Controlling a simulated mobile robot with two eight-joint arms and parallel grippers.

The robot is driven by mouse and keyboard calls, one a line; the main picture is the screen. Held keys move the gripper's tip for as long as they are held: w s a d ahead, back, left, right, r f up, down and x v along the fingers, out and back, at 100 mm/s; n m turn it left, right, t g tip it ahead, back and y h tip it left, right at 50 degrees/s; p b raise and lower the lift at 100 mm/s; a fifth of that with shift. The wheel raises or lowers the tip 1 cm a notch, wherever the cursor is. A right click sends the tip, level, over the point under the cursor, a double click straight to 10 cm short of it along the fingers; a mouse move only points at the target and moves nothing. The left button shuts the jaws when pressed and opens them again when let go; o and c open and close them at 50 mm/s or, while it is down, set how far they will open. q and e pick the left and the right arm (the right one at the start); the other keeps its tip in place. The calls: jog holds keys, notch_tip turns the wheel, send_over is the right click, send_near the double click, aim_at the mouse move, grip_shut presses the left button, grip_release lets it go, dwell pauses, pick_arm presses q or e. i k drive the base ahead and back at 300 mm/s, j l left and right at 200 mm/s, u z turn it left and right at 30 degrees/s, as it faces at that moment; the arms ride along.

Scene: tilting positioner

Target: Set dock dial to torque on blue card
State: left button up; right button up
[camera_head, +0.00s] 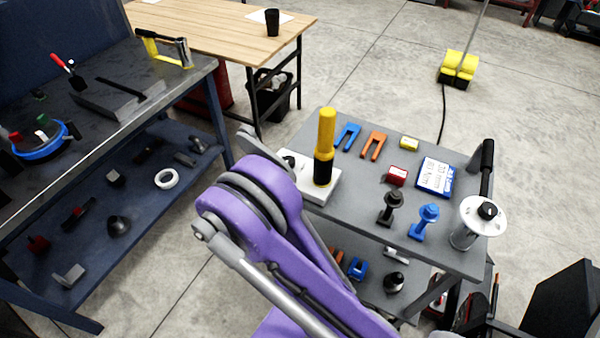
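The blue-edged card (435,177) lies on the right part of the grey cart top, with printed figures too small to read surely. A white block (322,191), seemingly the dock, sits at the cart's left edge. A yellow and black cylindrical tool (325,145) stands upright on it. A small dark round part (290,161), perhaps the dial, shows at the block's left, partly hidden; I cannot read its setting. A purple and grey arm (262,195), seemingly mine, rises from the bottom centre in front of the block. Neither gripper can be made out.
The cart (345,199) also holds blue (347,136) and orange (374,145) forks, red (396,175) and yellow (409,143) boxes, black (391,207) and blue (424,221) knobbed pieces, and a round flanged fixture (483,216). A cluttered workbench (150,107) stands left.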

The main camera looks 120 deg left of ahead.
aim_at(291, 160)
jog(key=u, duration=4.25)
jog(key=i+j+u, duration=0.1)
jog(key=i+j, duration=0.45)
jog(key=i, duration=0.5)
